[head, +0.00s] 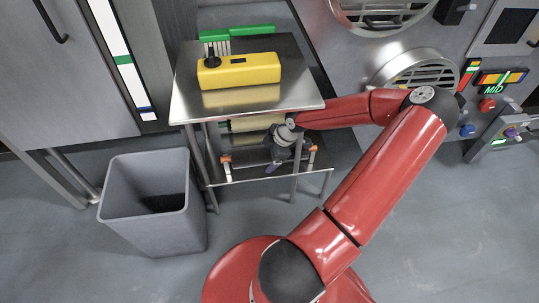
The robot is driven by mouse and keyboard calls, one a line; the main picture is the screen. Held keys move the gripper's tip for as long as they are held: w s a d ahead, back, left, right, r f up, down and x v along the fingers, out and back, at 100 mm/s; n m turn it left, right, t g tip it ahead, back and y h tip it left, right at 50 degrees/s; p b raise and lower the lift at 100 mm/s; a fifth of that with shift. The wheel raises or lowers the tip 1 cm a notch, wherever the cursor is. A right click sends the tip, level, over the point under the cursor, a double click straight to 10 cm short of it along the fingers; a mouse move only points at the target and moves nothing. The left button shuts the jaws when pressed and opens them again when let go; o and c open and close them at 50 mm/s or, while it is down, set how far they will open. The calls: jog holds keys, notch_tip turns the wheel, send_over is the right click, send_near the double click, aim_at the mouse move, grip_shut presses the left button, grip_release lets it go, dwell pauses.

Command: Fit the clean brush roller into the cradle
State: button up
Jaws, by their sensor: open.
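A cream roller (252,124), which looks like the brush roller, shows beneath the steel cart's top, partly hidden by the top and my arm. Below it, orange-tipped supports (227,159) stand at the left and right over the lower shelf. They look like the cradle. My gripper (272,167) reaches in under the cart top from the right and points down between the supports. It is open, small and dark here. I cannot tell whether its fingers touch anything.
A yellow device (238,69) lies on the steel cart top (190,101). Green-handled white brushes (222,40) are behind it. A grey bin (150,222) stands left of the cart. The machine with a round grille and lit buttons (488,104) is at right.

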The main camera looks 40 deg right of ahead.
jog(key=c, duration=1.3)
jog(key=shift+r, duration=0.1)
